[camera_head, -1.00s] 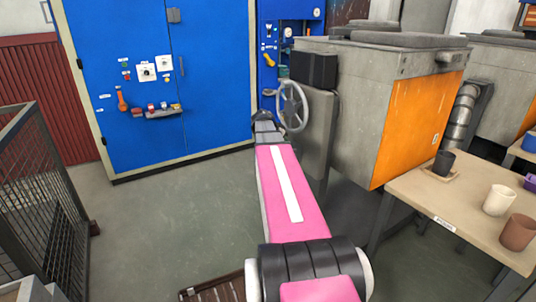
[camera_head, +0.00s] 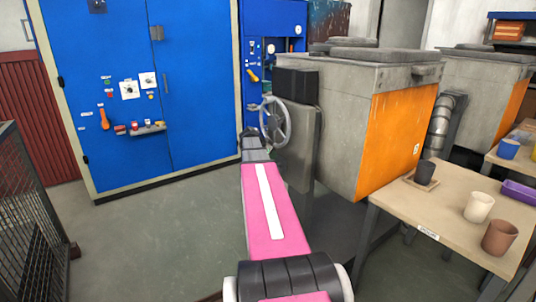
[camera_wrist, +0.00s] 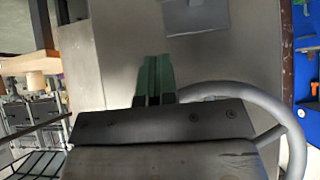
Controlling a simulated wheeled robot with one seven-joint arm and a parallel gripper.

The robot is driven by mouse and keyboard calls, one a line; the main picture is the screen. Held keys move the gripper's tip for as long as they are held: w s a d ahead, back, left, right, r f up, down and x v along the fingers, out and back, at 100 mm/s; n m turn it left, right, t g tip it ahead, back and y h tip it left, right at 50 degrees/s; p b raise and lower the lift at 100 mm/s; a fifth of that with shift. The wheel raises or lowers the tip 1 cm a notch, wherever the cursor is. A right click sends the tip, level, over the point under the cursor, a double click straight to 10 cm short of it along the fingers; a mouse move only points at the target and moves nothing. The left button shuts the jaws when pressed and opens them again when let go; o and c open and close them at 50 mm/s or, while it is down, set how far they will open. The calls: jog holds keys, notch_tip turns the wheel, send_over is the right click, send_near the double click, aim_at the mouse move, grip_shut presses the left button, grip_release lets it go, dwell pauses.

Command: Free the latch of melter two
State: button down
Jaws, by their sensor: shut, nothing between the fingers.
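A grey melter (camera_head: 345,85) with an orange front panel stands right of centre in the head view. A grey handwheel (camera_head: 284,124) and a black box (camera_head: 296,86) are on its left side. No number or clear latch is readable on it, so I cannot tell which melter it is. My gripper is at the far end of my pink arm, close to the handwheel, mostly hidden by the arm in the head view. In the wrist view my gripper (camera_wrist: 155,80) has its green fingertips together and empty, before a grey panel (camera_wrist: 115,40). The wheel's rim (camera_wrist: 292,125) curves at right.
A second grey melter (camera_head: 478,85) stands behind at right. A table (camera_head: 395,195) with several cups is at the right front. A blue cabinet (camera_head: 200,90) with an orange handle (camera_head: 104,118) stands at left, a mesh cage (camera_head: 25,215) at the left edge. Floor before the cabinet is clear.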

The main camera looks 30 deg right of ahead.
aim_at(281, 169)
jog(key=shift+w+d+f, duration=0.1)
jog(key=shift+d+f, duration=0.45)
jog(key=shift+f, duration=0.7)
jog(key=shift+s+d+f, duration=0.1)
jog(key=shift+d+f, duration=0.45)
jog(key=shift+f, duration=0.65)
jog(key=shift+w+d+f, duration=0.1)
jog(key=shift+d+f, duration=0.45)
jog(key=shift+f, duration=0.7)
jog(key=shift+s+f+m+t, duration=0.3)
jog(key=shift+f+t, duration=0.1)
jog(key=shift+t, duration=0.3)
notch_tip(281, 169, down, 8)
jog(key=w+m+t, duration=0.2)
jog(key=m+t, duration=0.1)
jog(key=t, duration=0.2)
jog(key=shift+w+f+t, duration=0.15)
jog(key=shift+w+t, duration=0.1)
jog(key=shift+t, duration=0.15)
